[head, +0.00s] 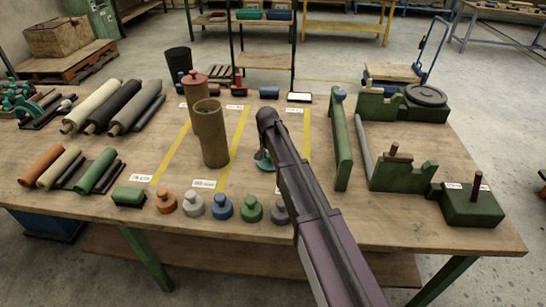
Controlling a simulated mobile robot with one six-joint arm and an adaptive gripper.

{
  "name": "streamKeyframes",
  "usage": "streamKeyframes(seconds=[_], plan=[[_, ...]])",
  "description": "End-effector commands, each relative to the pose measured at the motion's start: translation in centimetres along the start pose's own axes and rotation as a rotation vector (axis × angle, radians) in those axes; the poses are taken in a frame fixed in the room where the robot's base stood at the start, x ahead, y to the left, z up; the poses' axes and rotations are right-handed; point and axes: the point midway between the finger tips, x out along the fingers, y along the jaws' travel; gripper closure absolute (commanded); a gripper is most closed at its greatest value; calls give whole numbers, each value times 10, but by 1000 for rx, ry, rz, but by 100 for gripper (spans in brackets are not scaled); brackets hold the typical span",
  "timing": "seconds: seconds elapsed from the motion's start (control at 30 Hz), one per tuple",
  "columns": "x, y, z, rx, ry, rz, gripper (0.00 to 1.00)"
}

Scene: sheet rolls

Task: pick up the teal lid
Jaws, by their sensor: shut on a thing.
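The teal lid (266,165) shows as a small patch low beside my arm, right of the brown tube. My gripper (262,153) points down at it and is shut on it. My arm hides most of the fingers and much of the lid. I cannot tell whether the lid touches the table. A tall open brown tube (211,138) stands upright to the left, apart from the gripper. A similar tube with a red lid (195,79) stands just behind it.
Several knobbed lids, including an orange one (165,202) and a blue one (222,207), line the table's (330,225) front. Rolls (120,106) lie at left. A green upright bar (340,140) and green fixtures (405,172) stand at right.

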Motion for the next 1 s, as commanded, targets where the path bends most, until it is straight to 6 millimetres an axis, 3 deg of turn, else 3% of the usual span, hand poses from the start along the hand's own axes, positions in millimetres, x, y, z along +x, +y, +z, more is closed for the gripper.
streamKeyframes(seconds=[0.37, 0.7, 1.0], plan=[[-34, 0, -4, 0, 0, 0, 100], [-47, 23, 74, -1, 0, 0, 100], [-58, 36, 126, -1, 0, 0, 100]])
